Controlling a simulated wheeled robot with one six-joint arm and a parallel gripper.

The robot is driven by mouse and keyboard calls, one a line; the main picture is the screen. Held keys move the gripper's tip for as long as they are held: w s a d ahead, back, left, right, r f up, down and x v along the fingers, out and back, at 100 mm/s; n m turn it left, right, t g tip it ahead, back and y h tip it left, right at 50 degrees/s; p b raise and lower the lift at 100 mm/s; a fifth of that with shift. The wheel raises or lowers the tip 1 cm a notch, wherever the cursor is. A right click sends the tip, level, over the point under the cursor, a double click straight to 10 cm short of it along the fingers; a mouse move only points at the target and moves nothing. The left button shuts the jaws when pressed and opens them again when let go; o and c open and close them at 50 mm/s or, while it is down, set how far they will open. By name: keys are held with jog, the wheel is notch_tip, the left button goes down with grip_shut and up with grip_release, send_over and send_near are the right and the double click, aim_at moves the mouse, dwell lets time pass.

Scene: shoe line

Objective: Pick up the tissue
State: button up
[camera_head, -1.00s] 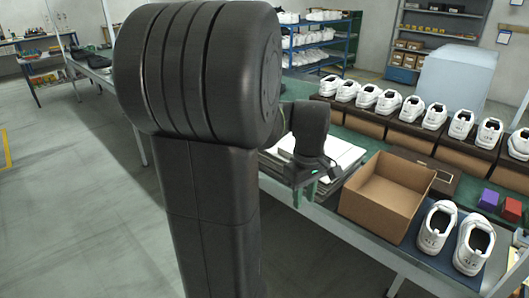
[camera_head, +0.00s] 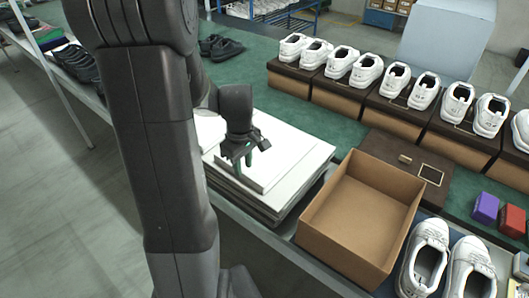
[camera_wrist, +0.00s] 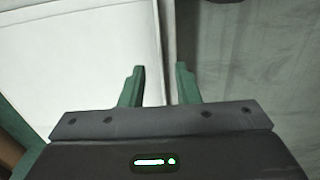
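White tissue sheets (camera_head: 300,148) lie in a flat, layered stack on the table, left of the open cardboard box. They also fill the left of the wrist view (camera_wrist: 80,45) as a pale sheet with a straight right edge. My gripper (camera_head: 245,158) is over the stack's left front part in the head view. In the wrist view my gripper (camera_wrist: 160,72) has its two green fingers apart, with nothing between them, near the sheet's edge. Whether the fingertips touch the sheet cannot be told. My arm hides the stack's left side.
An open, empty cardboard box (camera_head: 360,215) stands right of the stack, with its brown lid (camera_head: 404,162) behind. White shoes (camera_head: 425,258) lie at the right front. More white shoes stand on boxes behind. Purple (camera_head: 485,207) and red (camera_head: 512,220) blocks are at the right.

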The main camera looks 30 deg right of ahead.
jog(key=shift+f, duration=1.3)
jog(key=shift+a, duration=0.1)
jog(key=shift+c, duration=0.2)
grip_shut()
